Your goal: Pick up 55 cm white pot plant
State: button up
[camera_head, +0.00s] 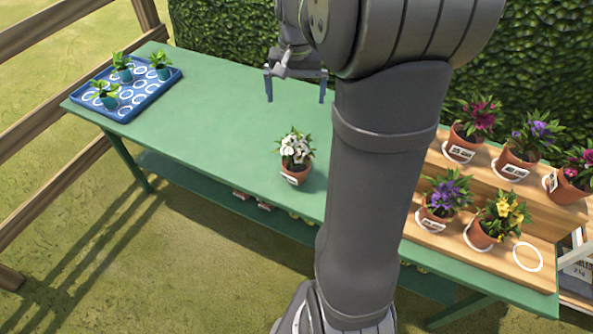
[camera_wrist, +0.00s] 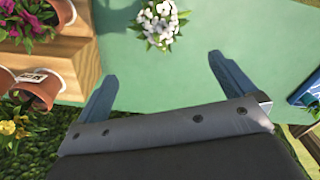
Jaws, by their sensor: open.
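The white-flowered plant (camera_head: 296,150) stands upright in a terracotta pot with a white label, on the green table (camera_head: 215,110) near its front edge. It stands alone there. In the wrist view the white plant (camera_wrist: 160,20) shows at the top middle, seen from above, its pot mostly hidden by leaves and blooms. My gripper (camera_head: 296,98) is above the table, behind the plant in the head view, with its fingers apart and nothing between them. In the wrist view the open fingers (camera_wrist: 157,68) lie below the plant in the picture, apart from it.
A wooden stepped stand (camera_head: 465,245) at the right holds several potted flowers, purple, pink and yellow, and has an empty white ring (camera_head: 528,257). A blue tray (camera_head: 150,95) with several small seedlings sits at the far left. A hedge (camera_head: 225,45) stands behind. The table's middle is clear.

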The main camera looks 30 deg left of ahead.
notch_tip(320, 180, down, 5)
jog(key=m, duration=2.4)
send_near(296, 167)
jog(key=f, duration=1)
jog(key=shift+w+f, duration=0.2)
jog(key=shift+f, duration=0.1)
jog(key=c, duration=1.3)
jog(key=shift+a+r, duration=0.1)
